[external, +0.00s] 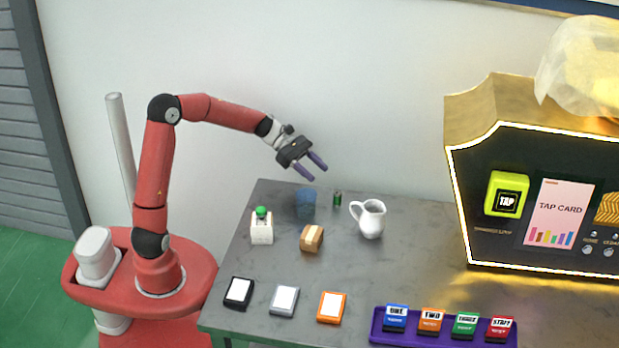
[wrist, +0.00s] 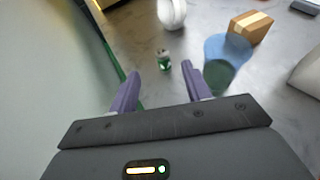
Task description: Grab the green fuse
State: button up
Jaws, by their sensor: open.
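The green fuse (external: 337,199), a small green cylinder with a dark top, stands upright on the grey table near its back edge. In the wrist view the fuse (wrist: 164,62) shows just past the fingertips, between them in the picture. My gripper (external: 318,171) is open and empty, above the back of the table and above the fuse's level. In the wrist view my gripper's purple fingers (wrist: 160,72) are spread apart. A translucent blue cup (external: 306,203) stands to the left of the fuse; it also shows in the wrist view (wrist: 226,62).
A white pitcher (external: 370,219) stands right of the fuse. A white box with a green knob (external: 262,228) and a tan box (external: 312,239) stand in front. Cards (external: 284,301), a purple tray (external: 400,330) and a black-and-gold machine (external: 480,245) are farther off. The wall is close behind.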

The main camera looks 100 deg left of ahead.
send_near(332, 203)
jog(key=shift+w+d+r, duration=0.1)
jog(key=shift+w+d, duration=0.05)
jog(key=shift+w, duration=0.4)
jog(key=shift+w+d+r, duration=0.15)
jog(key=shift+w, duration=0.35)
jog(key=x, duration=0.7)
jog(key=shift+w+d+r, duration=0.2)
jog(key=shift+w+r, duration=0.1)
jog(key=shift+r, duration=0.05)
grip_shut()
